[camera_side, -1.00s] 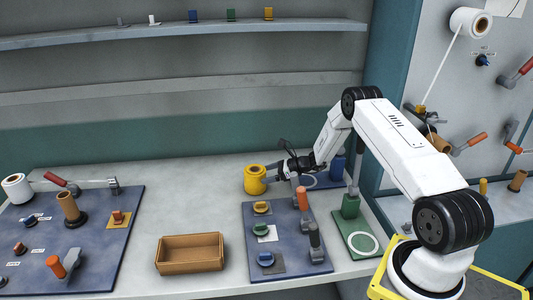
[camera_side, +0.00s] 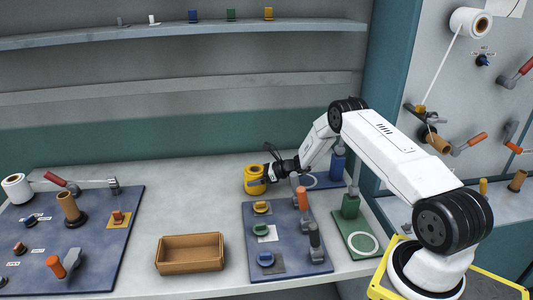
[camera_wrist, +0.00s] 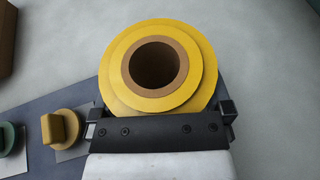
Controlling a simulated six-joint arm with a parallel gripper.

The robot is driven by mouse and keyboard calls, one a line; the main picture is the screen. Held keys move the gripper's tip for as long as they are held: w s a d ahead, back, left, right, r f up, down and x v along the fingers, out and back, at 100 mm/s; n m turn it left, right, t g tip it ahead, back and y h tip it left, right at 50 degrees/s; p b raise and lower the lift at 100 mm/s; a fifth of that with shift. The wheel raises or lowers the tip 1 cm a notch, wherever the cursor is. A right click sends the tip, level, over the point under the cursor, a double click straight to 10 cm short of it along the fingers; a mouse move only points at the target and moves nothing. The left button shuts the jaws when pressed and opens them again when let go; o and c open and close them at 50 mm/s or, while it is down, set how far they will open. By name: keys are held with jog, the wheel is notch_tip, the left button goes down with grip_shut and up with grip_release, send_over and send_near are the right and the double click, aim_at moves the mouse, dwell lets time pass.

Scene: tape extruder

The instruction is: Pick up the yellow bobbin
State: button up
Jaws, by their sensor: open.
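The yellow bobbin (camera_side: 254,180) stands upright on the bench behind the blue panel. In the wrist view the bobbin (camera_wrist: 196,60) shows from above, with a brown core ring around a dark hole. My gripper (camera_side: 266,175) is at the bobbin's right side in the side view. In the wrist view my gripper (camera_wrist: 160,110) has its two fingers apart at the bobbin's near edge, one at each side. The fingers' lower parts are hidden, so I cannot tell whether they touch the bobbin.
The blue panel (camera_side: 257,241) holds yellow, green and blue knobs and levers in front of the bobbin. An empty brown box (camera_side: 190,267) lies to its left. The bench behind is clear.

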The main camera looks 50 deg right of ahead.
dwell(0.3)
jog(key=c, duration=1.1)
jog(key=shift+r, duration=0.2)
jog(key=shift+r, duration=4.85)
